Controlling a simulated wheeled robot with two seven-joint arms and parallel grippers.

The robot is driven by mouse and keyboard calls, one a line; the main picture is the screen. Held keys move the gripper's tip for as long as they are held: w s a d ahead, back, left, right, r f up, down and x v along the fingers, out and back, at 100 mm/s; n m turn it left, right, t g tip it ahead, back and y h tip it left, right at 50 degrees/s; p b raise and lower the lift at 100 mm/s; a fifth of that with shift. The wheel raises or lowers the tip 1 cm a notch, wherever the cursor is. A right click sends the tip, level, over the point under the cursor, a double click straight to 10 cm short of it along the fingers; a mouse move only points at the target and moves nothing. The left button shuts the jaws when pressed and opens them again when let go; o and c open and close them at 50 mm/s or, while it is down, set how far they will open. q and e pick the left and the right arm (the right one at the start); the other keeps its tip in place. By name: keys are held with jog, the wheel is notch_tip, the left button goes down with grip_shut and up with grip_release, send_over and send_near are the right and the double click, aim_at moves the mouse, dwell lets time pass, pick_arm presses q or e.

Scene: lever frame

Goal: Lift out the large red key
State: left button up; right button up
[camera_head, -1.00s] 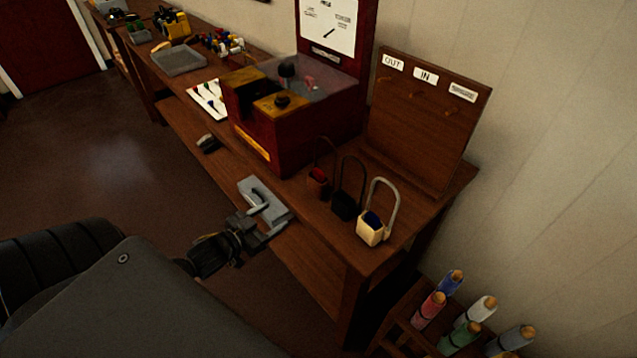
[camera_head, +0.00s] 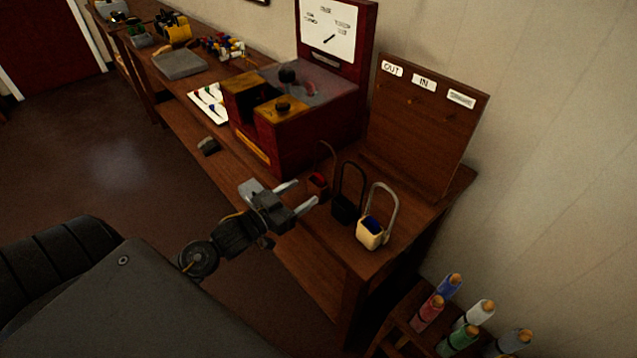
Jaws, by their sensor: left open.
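A small brown hoop-handled holder (camera_head: 317,190) with something red (camera_head: 318,178) inside stands near the front edge of the bench. I cannot tell for sure whether this red piece is the large red key. My left gripper (camera_head: 306,193) is open, its two pale fingers pointing right at this holder. One finger is on each side of the holder's near side in the picture; I cannot tell whether they touch it. Nothing shows between the fingers. My right gripper is not in view.
Just right stand a black hoop-handled holder (camera_head: 346,208) and a cream one (camera_head: 371,234) with blue inside. Behind is a dark red box machine (camera_head: 300,140). A pegboard (camera_head: 425,130) stands at the back right. Colored bottles (camera_head: 458,340) are in a rack below.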

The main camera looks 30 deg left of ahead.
aim_at(316, 178)
pick_arm(q)
jog(key=shift+w+r, duration=0.3)
jog(key=shift+w, duration=0.1)
jog(key=x, duration=0.1)
jog(key=p+x, duration=0.2)
jog(key=shift+w+a+r, duration=0.15)
jog(key=shift+w+a, duration=0.05)
jog(key=shift+w, duration=0.2)
jog(key=shift+w+d, duration=0.15)
jog(key=shift+w, duration=0.25)
jog(key=shift+s, duration=0.1)
jog(key=c, duration=1.1)
notch_tip(316, 178, up, 18)
jog(key=shift+f, duration=0.1)
